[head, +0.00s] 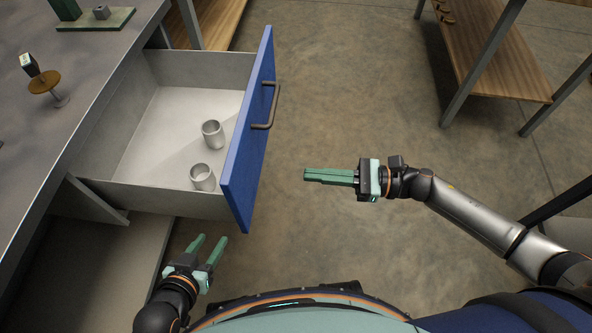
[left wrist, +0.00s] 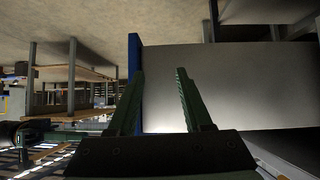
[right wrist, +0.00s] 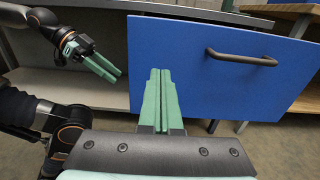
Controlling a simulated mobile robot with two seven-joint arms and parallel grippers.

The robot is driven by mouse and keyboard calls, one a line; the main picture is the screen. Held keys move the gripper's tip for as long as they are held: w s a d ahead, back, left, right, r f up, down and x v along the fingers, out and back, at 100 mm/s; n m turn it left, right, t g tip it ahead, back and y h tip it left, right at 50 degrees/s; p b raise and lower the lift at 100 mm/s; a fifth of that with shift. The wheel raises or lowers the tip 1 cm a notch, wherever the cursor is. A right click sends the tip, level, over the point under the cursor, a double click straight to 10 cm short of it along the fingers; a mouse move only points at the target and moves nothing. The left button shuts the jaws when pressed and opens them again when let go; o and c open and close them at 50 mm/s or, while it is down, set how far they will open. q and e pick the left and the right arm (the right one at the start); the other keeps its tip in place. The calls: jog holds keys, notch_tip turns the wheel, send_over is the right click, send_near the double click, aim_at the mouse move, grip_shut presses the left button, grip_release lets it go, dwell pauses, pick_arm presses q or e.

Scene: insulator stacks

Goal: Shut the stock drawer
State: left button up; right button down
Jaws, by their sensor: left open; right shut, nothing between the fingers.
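The stock drawer (head: 125,150) is pulled well out from the bench. Its blue front (head: 247,135) carries a dark bar handle (head: 268,105), which also shows in the right wrist view (right wrist: 240,57). Two light grey cups (head: 212,134) stand on the drawer floor. My right gripper (head: 306,175) is shut and empty, in front of the blue front and apart from it, its fingers pointing toward it. My left gripper (head: 212,238) is open and empty, just outside the drawer's near side wall. In the left wrist view that grey wall (left wrist: 230,85) lies beyond the fingers.
The grey bench top (head: 60,105) holds a green board (head: 95,20) with small parts and a brown disc on a stand (head: 45,83). A wooden-shelved rack (head: 500,60) stands at the back right. The concrete floor before the drawer is clear.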

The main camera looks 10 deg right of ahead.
aim_at(242, 168)
jog(key=x, duration=1.1)
jog(key=shift+w+a, duration=0.1)
jog(key=shift+a, duration=0.1)
pick_arm(q)
jog(key=shift+s+f+g, duration=0.5)
jog(key=shift+s+f, duration=0.35)
pick_arm(e)
jog(key=shift+w+a, duration=0.15)
jog(key=shift+a, duration=0.45)
